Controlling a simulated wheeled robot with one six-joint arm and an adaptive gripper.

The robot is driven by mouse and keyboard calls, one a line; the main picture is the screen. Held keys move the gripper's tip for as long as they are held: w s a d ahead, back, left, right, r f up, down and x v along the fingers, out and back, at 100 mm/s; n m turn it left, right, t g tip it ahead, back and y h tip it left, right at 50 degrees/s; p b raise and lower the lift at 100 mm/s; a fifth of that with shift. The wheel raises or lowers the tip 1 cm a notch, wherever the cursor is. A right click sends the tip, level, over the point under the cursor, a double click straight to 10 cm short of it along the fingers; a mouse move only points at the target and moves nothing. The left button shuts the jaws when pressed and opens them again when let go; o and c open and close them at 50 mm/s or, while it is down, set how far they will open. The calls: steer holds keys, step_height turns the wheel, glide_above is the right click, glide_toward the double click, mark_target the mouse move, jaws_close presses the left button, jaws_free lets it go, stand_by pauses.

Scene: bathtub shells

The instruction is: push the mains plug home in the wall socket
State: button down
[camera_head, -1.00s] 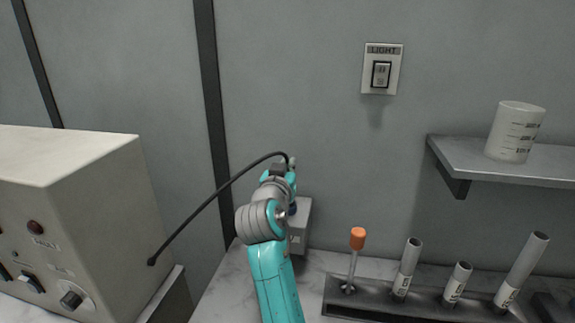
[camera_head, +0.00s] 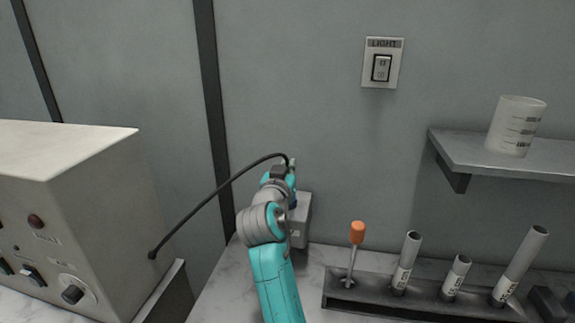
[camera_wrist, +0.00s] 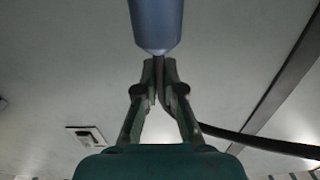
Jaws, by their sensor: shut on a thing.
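My gripper (camera_wrist: 160,75) is shut at the narrow cable end of a blue, tapered plug body (camera_wrist: 156,25). The plug's front runs out of the top of the wrist view, so its pins are hidden. A black cable (camera_wrist: 255,141) leaves between the fingers and runs to the right. In the head view my gripper (camera_head: 286,172) is by the wall, above and partly in front of a grey box (camera_head: 303,212), which looks like the wall socket. The plug is hidden there, and I cannot tell how plug and socket meet.
The cable arcs left to a beige cabinet (camera_head: 80,185). A light switch (camera_head: 382,64) is on the wall. At right are a shelf (camera_head: 500,158) with a beaker (camera_head: 516,126), and a rack (camera_head: 375,300) with tubes and an orange-handled tool (camera_head: 357,233). Some marble counter is bare.

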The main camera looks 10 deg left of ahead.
steer(key=shift+f, duration=0.2)
steer(key=c, duration=1.7)
jaws_free()
steer(key=shift+c, duration=0.2)
steer(key=o, duration=0.5)
step_height(320, 180, up, 10)
steer(key=shift+f, duration=0.1)
